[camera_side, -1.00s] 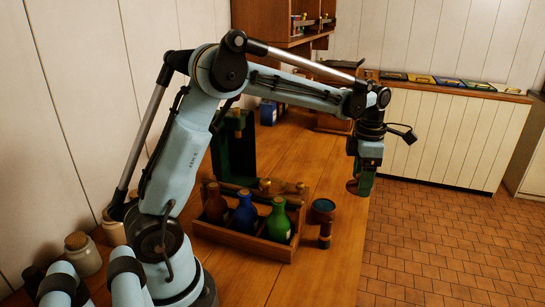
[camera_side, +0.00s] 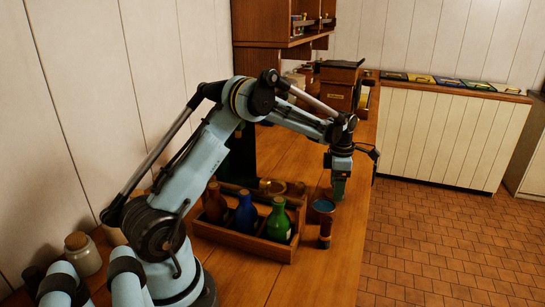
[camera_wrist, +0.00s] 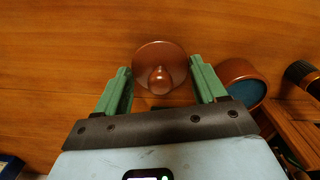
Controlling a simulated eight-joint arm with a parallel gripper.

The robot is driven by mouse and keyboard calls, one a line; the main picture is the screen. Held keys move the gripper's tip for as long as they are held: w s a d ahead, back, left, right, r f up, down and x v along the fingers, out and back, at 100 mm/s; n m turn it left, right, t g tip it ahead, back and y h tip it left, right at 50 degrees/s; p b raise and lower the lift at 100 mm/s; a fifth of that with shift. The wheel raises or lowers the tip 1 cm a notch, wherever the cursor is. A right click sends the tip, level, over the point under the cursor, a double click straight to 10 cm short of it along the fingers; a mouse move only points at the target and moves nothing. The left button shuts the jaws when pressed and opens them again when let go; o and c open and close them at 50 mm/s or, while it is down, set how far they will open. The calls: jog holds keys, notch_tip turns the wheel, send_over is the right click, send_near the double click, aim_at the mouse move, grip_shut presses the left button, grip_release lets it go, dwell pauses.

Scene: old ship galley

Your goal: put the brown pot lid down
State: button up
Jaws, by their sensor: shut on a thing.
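The brown pot lid (camera_wrist: 148,52), round with a knob on top, lies between the two green fingers of my gripper (camera_wrist: 160,66) in the wrist view. The fingers are shut on it from either side. In the side view my gripper (camera_side: 339,190) points down low over the table, just behind a small brown pot with a blue top face (camera_side: 322,206). The lid cannot be made out clearly there. The blue-topped pot also shows right of the fingers in the wrist view (camera_wrist: 240,88). I cannot tell whether the lid touches the table.
A wooden carrier (camera_side: 245,241) with brown, blue (camera_side: 246,216) and green (camera_side: 279,222) bottles stands left of the gripper. A wooden box (camera_side: 340,88) stands farther back. The table's right edge is close to the gripper. Bare planks (camera_wrist: 60,40) lie around the lid.

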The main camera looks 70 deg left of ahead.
jog(key=shift+f, duration=0.55)
jog(key=shift+f, duration=0.15)
jog(key=o, duration=1)
